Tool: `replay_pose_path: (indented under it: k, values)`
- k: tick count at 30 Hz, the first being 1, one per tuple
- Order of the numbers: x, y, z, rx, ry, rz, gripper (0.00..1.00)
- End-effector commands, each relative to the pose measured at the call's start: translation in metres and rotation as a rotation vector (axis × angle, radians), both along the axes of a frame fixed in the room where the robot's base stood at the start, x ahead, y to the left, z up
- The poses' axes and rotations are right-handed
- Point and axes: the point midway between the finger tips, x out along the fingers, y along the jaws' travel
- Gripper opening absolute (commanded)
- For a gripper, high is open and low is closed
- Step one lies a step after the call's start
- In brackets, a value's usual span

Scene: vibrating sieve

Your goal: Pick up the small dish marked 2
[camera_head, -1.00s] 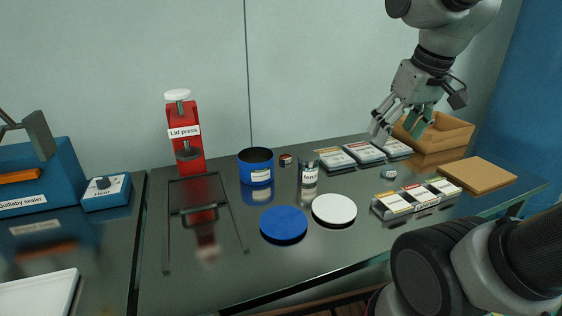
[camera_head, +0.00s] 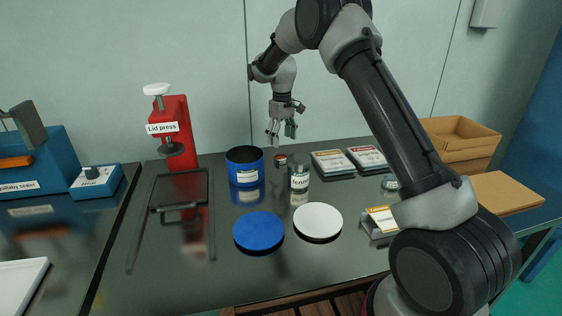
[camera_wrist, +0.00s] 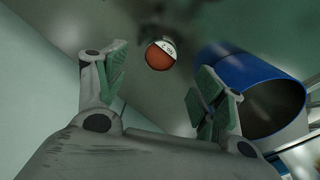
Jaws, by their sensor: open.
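A small round dish (camera_head: 281,160) with a reddish-brown top stands on the dark table, just right of the blue pot. In the wrist view this dish (camera_wrist: 160,56) shows a white label with small dark marks, which I cannot read for certain. My gripper (camera_head: 281,137) hangs above the dish, pointing down, open and empty. In the wrist view my gripper (camera_wrist: 160,82) has its green-padded fingers spread, with the dish beyond and between them. The dish is clear of both fingers.
A blue pot (camera_head: 245,175) stands close left of the dish and a labelled clear jar (camera_head: 299,185) close right and in front. A blue disc (camera_head: 259,231) and white disc (camera_head: 318,221) lie nearer. A red lid press (camera_head: 176,130) is at left.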

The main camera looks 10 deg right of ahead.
Motion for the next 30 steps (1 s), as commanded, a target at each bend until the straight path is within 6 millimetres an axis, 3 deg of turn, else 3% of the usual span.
replay_pose_path:
  k: [16,24,30]
  values:
    - [0.000,0.003,-0.071,-0.001,0.004,0.002,0.69]
    - [0.001,0.003,-0.077,0.000,0.002,0.001,0.69]
    - [0.001,0.003,-0.077,0.000,0.002,0.001,0.33]
